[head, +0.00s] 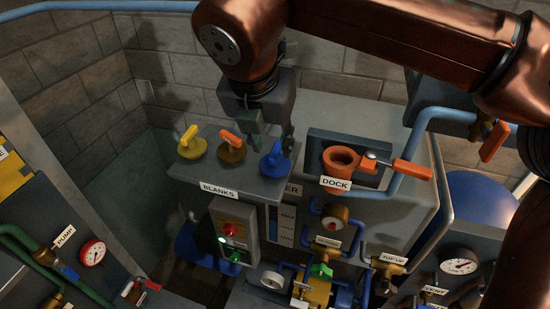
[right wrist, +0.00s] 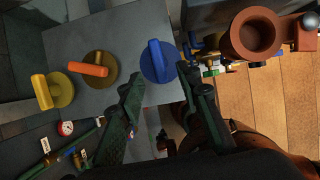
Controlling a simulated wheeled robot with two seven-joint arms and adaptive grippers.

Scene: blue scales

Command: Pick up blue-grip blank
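The blue-grip blank (head: 274,166) stands on the grey shelf labelled BLANKS (head: 232,178), at the right of a row of three. It has a round blue base and an upright blue grip. My right gripper (head: 270,138) is open and empty, just above and behind the blue blank in the head view. In the right wrist view the blue-grip blank (right wrist: 157,62) shows just beyond and between the two green fingertips (right wrist: 160,77). I see no contact. My left gripper is not in view.
A yellow-grip blank (head: 191,143) and an orange-grip blank (head: 231,147) stand left of the blue one. The copper-coloured dock ring (head: 341,159) with its orange handle (head: 411,169) is close on the right. A blue pipe (head: 412,150) runs beyond it.

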